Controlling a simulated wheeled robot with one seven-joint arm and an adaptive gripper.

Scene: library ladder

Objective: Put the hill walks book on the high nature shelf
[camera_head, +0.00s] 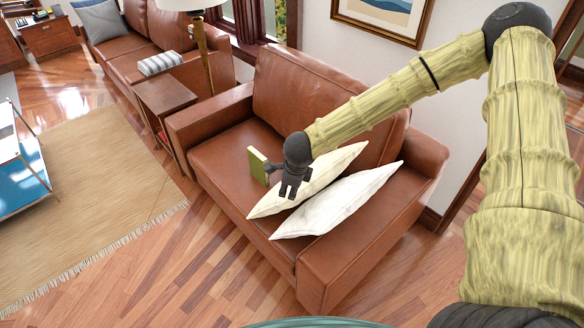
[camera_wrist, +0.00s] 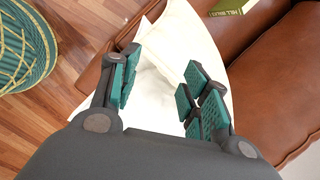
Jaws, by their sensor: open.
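A green book (camera_head: 257,165) stands on edge on the seat of the brown leather armchair, near its left arm. Part of it also shows at the top right of the wrist view (camera_wrist: 232,8), with pale lettering I cannot read surely as its title. My gripper (camera_head: 291,190) is above the chair seat, to the right of the book and apart from it. In the wrist view its teal-padded fingers (camera_wrist: 164,80) are spread, with nothing held and a white cushion below. The high nature shelf does not show in either view.
Two white cushions, one behind (camera_head: 325,172) and one in front (camera_head: 345,202), lean on the armchair (camera_head: 240,195) beside my gripper. A side table (camera_head: 167,98) and lamp stand at its left. Wood floor (camera_head: 185,260) is clear in front.

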